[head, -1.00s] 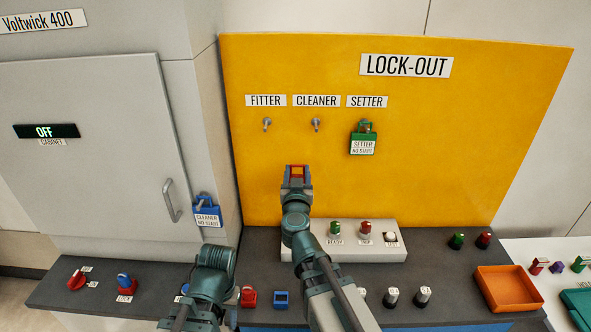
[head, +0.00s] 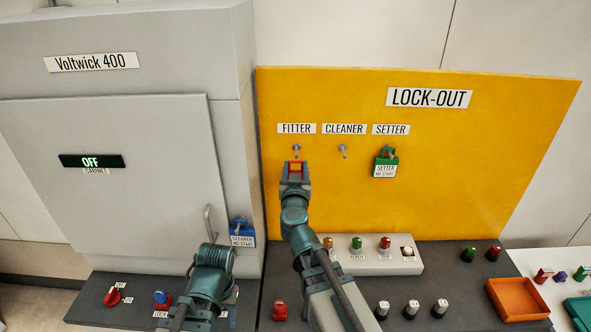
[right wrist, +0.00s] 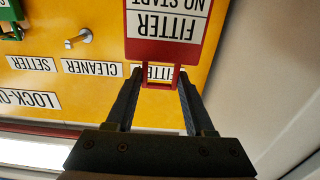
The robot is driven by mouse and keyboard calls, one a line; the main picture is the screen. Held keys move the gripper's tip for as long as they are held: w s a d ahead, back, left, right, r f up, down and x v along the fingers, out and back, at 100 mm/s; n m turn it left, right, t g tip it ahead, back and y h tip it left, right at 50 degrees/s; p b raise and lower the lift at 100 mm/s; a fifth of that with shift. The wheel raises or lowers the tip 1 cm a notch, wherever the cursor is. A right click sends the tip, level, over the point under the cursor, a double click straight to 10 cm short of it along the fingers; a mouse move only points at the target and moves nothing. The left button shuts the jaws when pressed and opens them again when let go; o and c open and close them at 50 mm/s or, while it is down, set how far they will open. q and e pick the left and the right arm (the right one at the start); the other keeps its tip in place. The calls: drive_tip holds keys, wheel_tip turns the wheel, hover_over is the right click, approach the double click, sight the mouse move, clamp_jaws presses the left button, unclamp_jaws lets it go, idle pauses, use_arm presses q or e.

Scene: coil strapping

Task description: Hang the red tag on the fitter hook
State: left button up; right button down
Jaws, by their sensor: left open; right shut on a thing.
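My right gripper (head: 296,172) is shut on the red tag (head: 297,167) in front of the yellow board. The tag is also large in the right wrist view (right wrist: 168,42), upside down, reading "FITTER NO START", with its red loop between the fingers (right wrist: 160,92). The fitter hook (head: 297,148) is a bare metal peg under the FITTER label (head: 297,128). In the head view it is just above the tag; whether they touch I cannot tell. In the right wrist view the tag hides it. My left gripper (head: 212,255) is low at the left, open, its fingertips hard to make out.
The cleaner hook (head: 343,150) is bare. A green setter tag (head: 386,163) hangs at the right. A blue cleaner tag (head: 242,232) is on the cabinet. A button box (head: 375,262) and an orange tray (head: 519,300) are on the bench below.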

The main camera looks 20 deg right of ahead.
sight(296, 158)
drive_tip(key=shift+f+b+x, duration=0.2)
drive_tip(key=shift+x, duration=2.15)
drive_tip(key=shift+f+b+x, duration=0.15)
drive_tip(key=shift+f+x, duration=0.05)
drive_tip(key=shift+x, duration=2.2)
drive_tip(key=shift+w+d+f+b, duration=0.25)
drive_tip(key=shift+w+f+b, duration=0.25)
drive_tip(key=shift+w, duration=0.15)
drive_tip(key=shift+c, duration=0.9)
unclamp_jaws()
drive_tip(key=v, duration=1.4)
